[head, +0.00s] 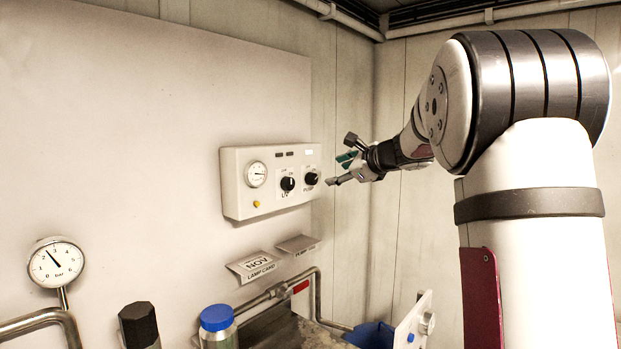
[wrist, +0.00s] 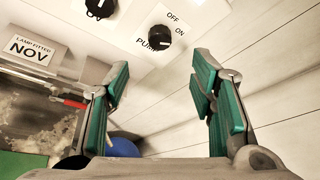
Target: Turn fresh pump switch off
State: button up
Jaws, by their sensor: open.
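The pump switch (head: 312,178) is a black round knob at the right end of a cream control box (head: 240,200) on the wall. In the wrist view the knob (wrist: 161,39) has OFF and ON printed at its upper right and PUMP beside it, partly covered. I cannot surely tell which label its pointer faces. My gripper (head: 341,160) is open and empty, just right of the box in the head view. In the wrist view its green-padded fingers (wrist: 160,78) are spread wide below the knob, apart from it.
A UV knob (head: 287,184) and a small gauge (head: 257,174) sit left on the same box. Below hang a lamp card (head: 254,266) and a pump card (head: 298,244). Pipes, a blue-capped bottle (head: 216,318) and a blue container (head: 371,335) stand lower down.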

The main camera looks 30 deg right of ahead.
aim_at(314, 179)
jog(key=p+x, duration=0.1)
jog(key=x, duration=1)
jog(key=shift+w+f, duration=0.1)
jog(key=shift+w, duration=0.05)
jog(key=c, duration=1.1)
